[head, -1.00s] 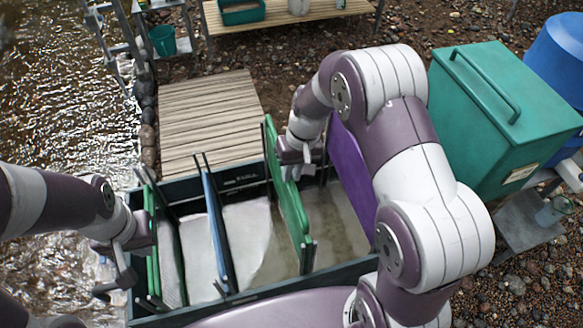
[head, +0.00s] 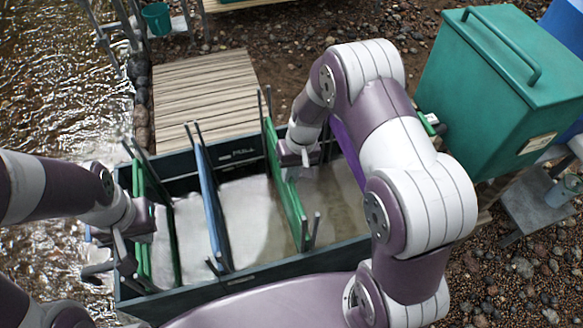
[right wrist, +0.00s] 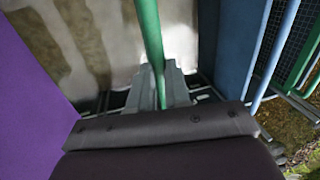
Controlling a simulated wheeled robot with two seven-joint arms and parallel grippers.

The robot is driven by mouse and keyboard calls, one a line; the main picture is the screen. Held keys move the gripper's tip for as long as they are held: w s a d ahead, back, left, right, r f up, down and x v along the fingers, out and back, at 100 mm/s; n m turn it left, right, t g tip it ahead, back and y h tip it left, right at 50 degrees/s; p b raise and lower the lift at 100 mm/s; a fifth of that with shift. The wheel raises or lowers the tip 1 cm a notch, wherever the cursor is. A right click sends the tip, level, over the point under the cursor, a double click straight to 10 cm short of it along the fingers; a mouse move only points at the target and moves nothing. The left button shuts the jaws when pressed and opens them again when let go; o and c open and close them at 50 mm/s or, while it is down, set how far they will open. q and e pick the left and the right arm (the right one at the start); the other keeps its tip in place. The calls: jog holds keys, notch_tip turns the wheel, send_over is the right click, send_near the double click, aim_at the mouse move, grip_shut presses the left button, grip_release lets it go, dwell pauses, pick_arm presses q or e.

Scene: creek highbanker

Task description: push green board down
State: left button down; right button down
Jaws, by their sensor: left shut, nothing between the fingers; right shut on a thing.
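The green board (head: 287,190) stands upright across the dark trough (head: 195,161), between pairs of thin posts whose tips rise above it at both ends. My right gripper (head: 298,162) is shut on its top edge, near the far end. In the right wrist view the green board (right wrist: 149,35) runs up from between the fingers (right wrist: 160,88). My left gripper (head: 118,262) is shut and empty at the trough's left side, near other green boards (head: 171,235). The lower edge of the held board is hidden.
A blue board (head: 212,205) stands left of the green one, and a purple board (head: 347,150) stands to its right, partly behind my right arm. A lidded green box (head: 490,85) is at right. A slatted wooden platform (head: 203,92) lies behind the trough.

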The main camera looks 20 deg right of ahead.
jog(key=shift+w+d+r, duration=0.1)
jog(key=shift+w+r, duration=0.3)
jog(key=shift+w, duration=0.2)
jog(key=c, duration=1.4)
grip_release()
jog(key=o, duration=0.3)
jog(key=shift+f, duration=0.3)
pick_arm(q)
jog(key=shift+w, duration=0.25)
jog(key=shift+s+r+p, duration=0.1)
jog(key=shift+r+p, duration=0.6)
pick_arm(e)
notch_tip(320, 180, up, 12)
jog(key=d, duration=0.2)
jog(key=shift+w+d+r, duration=0.25)
jog(key=shift+w, duration=0.1)
